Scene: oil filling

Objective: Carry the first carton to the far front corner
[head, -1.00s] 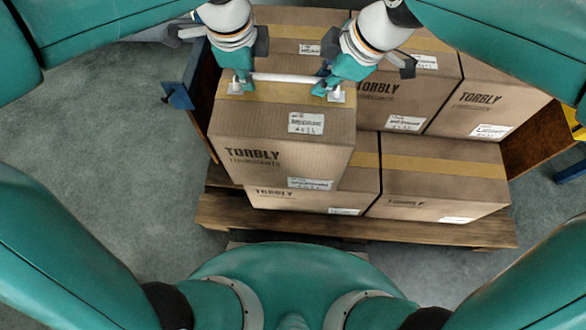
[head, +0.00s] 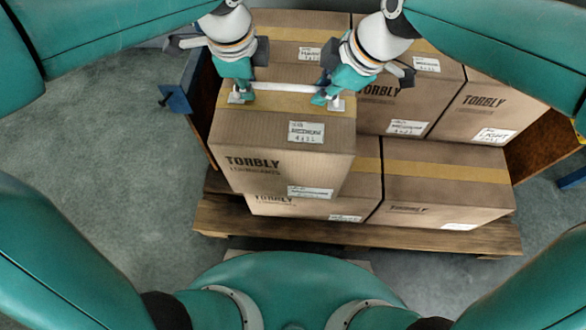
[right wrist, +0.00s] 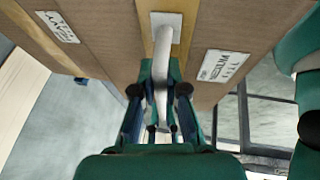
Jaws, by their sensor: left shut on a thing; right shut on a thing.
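A brown TORBLY carton (head: 265,155) labelled MEDIUM is at the left of the stack, with a white bar handle (head: 287,88) along the yellow tape on its top. It overhangs the lower carton in front of it in the head view. My left gripper (head: 240,94) is shut on the left end of the handle. My right gripper (head: 326,97) is shut on the right end. The right wrist view shows the right gripper's fingers (right wrist: 162,112) around the white handle (right wrist: 166,75), with the carton (right wrist: 115,30) right beyond. Whether the carton touches those below is hidden.
More cartons (head: 480,105) stand behind and to the right, and lower ones (head: 440,185) lie in front on a wooden pallet (head: 350,232). A blue bracket (head: 175,98) stands at the left. Grey floor (head: 100,150) lies open to the left.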

